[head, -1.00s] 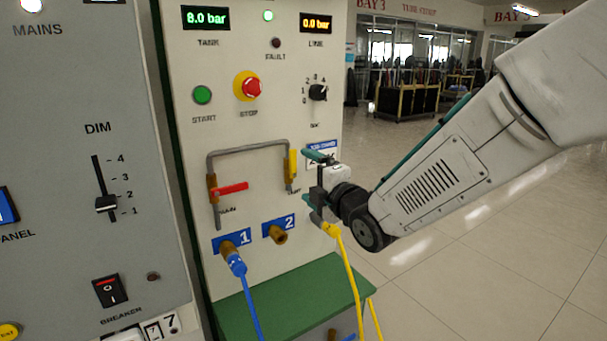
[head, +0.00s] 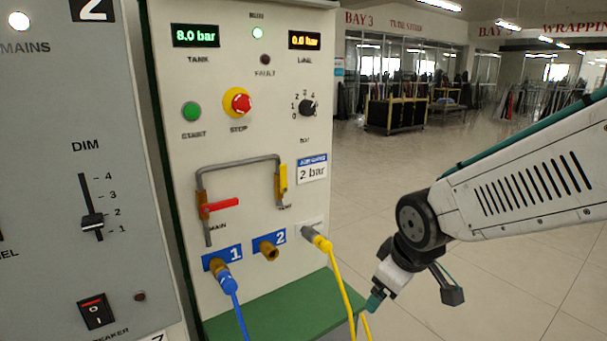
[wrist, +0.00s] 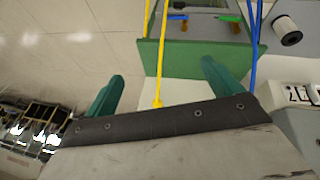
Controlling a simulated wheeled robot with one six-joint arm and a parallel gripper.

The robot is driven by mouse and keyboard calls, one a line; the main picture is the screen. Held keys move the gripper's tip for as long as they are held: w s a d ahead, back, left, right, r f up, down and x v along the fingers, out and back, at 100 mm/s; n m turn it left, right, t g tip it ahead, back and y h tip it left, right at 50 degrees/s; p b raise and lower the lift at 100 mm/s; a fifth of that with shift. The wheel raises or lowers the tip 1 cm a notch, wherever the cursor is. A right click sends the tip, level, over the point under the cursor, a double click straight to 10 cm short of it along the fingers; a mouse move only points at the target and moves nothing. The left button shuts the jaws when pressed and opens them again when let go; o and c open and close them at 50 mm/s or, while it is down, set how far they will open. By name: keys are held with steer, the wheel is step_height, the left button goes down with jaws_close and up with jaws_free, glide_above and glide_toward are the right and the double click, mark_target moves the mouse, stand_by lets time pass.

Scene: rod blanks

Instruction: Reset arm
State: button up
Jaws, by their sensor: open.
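My gripper (wrist: 162,88) is open and empty, with its two teal fingers spread in the wrist view. In the head view, my gripper (head: 373,300) hangs low, right of the green shelf (head: 285,312), pointing down and left. The yellow hose connector (head: 318,240) sits at the panel's lower right, apart from my gripper. In the wrist view, the yellow hose (wrist: 158,75) runs between the fingers in the picture, and its end is partly hidden behind the gripper body.
The pale panel (head: 240,140) holds a red lever (head: 222,205), a yellow lever (head: 283,178), a stop button (head: 238,103) and a blue hose (head: 228,280) at port 1. Port 2 (head: 268,252) is empty. The tiled floor (head: 400,170) to the right is clear.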

steer(key=s+d+r+m+g, duration=0.1)
steer(key=s+d+r+m, duration=0.1)
steer(key=s, duration=0.4)
steer(key=s+d+r+m+g, duration=0.1)
steer(key=s+d+r+m, duration=0.2)
steer(key=s, duration=0.4)
steer(key=s+d+r+m+g, duration=0.1)
steer(key=s+d+r+m, duration=0.1)
steer(key=s+d, duration=0.3)
steer(key=shift+s+d+r+m+h, duration=0.15)
steer(key=shift+s+r+m+h, duration=0.2)
steer(key=shift+s+m, duration=0.7)
